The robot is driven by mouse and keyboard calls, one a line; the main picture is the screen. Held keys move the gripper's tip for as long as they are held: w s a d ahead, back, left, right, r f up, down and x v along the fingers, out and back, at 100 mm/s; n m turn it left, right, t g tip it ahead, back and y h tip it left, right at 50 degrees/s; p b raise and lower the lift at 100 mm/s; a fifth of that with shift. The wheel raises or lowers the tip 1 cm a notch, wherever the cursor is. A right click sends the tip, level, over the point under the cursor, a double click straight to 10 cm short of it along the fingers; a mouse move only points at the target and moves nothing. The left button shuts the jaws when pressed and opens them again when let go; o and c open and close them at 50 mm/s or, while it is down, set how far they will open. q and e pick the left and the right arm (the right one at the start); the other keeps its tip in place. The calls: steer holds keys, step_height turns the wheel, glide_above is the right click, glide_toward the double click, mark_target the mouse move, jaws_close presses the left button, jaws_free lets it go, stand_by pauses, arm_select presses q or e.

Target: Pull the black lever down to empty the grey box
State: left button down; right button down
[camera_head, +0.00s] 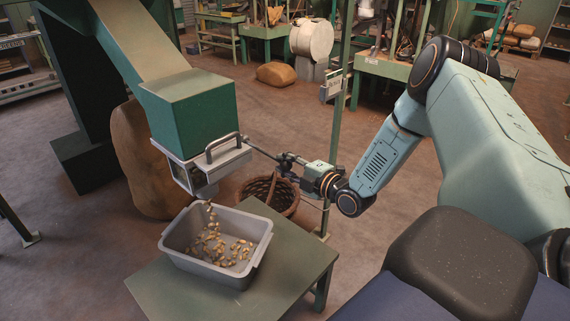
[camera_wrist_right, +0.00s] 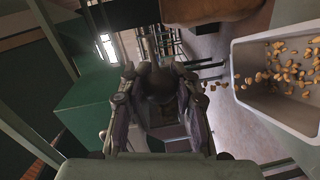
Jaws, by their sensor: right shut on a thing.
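The black lever (camera_head: 262,152) is a thin dark rod running from the grey metal box (camera_head: 207,168) down to the right. My right gripper (camera_head: 284,161) is shut on the lever's outer end. In the right wrist view, a dark rounded knob (camera_wrist_right: 160,84) is between its fingers. Nuts (camera_head: 209,212) fall from the box's underside into a grey tub (camera_head: 264,243), where several lie scattered. My left gripper is not in view.
The tub stands on a green table (camera_head: 295,262). A wicker basket (camera_head: 283,197) is on the floor behind it, below my right gripper. A brown sack (camera_head: 142,165) stands left of the box. A green post (camera_head: 338,130) rises close behind my right gripper.

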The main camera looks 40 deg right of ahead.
steer(key=shift+s+a+f, duration=0.1)
steer(key=shift+s+f, duration=0.15)
steer(key=shift+f, duration=0.3)
steer(key=c, duration=1.4)
jaws_free()
steer(key=shift+c, duration=0.2)
steer(key=o, duration=0.4)
steer(key=shift+r, duration=0.1)
steer(key=shift+o, duration=0.2)
steer(key=shift+w+r, duration=0.1)
steer(key=s+d, duration=0.1)
steer(key=s, duration=0.6)
steer(key=shift+s+r, duration=0.15)
steer(key=shift+r, duration=0.25)
